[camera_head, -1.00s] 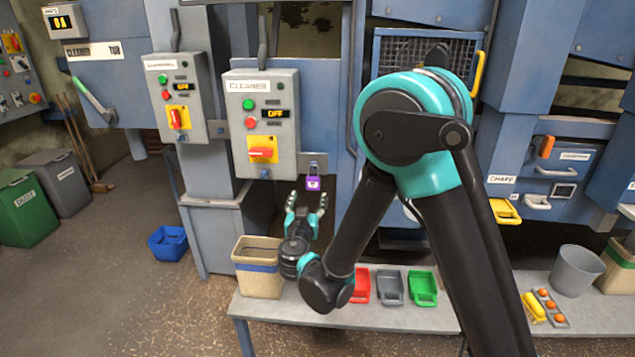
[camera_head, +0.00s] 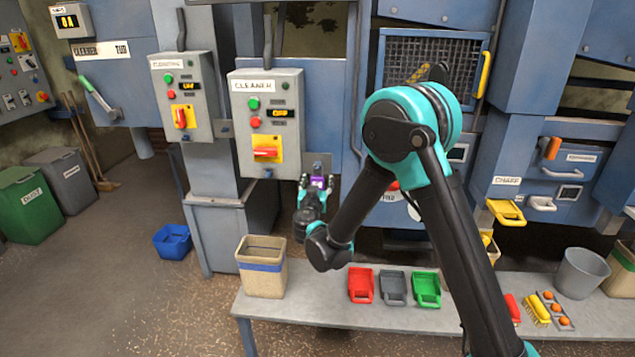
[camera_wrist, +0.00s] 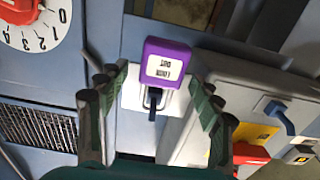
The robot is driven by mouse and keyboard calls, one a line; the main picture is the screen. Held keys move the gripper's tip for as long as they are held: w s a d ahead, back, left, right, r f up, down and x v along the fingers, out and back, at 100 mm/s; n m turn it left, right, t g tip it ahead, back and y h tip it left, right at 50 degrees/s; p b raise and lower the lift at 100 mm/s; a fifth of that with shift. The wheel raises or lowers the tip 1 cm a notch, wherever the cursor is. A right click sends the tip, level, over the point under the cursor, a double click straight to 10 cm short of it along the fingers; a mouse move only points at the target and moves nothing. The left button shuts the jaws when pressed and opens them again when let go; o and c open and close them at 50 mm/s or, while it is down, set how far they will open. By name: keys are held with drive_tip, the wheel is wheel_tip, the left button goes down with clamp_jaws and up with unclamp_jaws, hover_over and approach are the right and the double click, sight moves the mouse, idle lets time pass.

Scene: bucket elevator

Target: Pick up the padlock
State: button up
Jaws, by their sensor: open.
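The purple padlock (camera_wrist: 166,64) hangs at a light grey bracket in the wrist view, its dark shackle toward the bottom of that picture and a white label on its face. My gripper (camera_wrist: 160,95) is open, with one finger on each side of the padlock and a gap to both. In the head view, the padlock (camera_head: 318,182) shows as a small purple patch between the fingertips of my gripper (camera_head: 317,183), just right of the CLEANER control box (camera_head: 266,122). My gripper partly hides it there.
The CLEANER box has a red and yellow switch (camera_head: 267,153) close to my gripper. A bench (camera_head: 330,310) below holds a beige bin (camera_head: 262,272) and red, grey and green scoops (camera_head: 394,287). A blue bin (camera_head: 172,242) stands on the floor.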

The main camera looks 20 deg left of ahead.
drive_tip(key=shift+w+a, duration=0.15)
drive_tip(key=shift+w, duration=0.2)
drive_tip(key=c, duration=1.3)
drive_tip(key=shift+r, duration=0.15)
drive_tip(key=shift+c, duration=0.2)
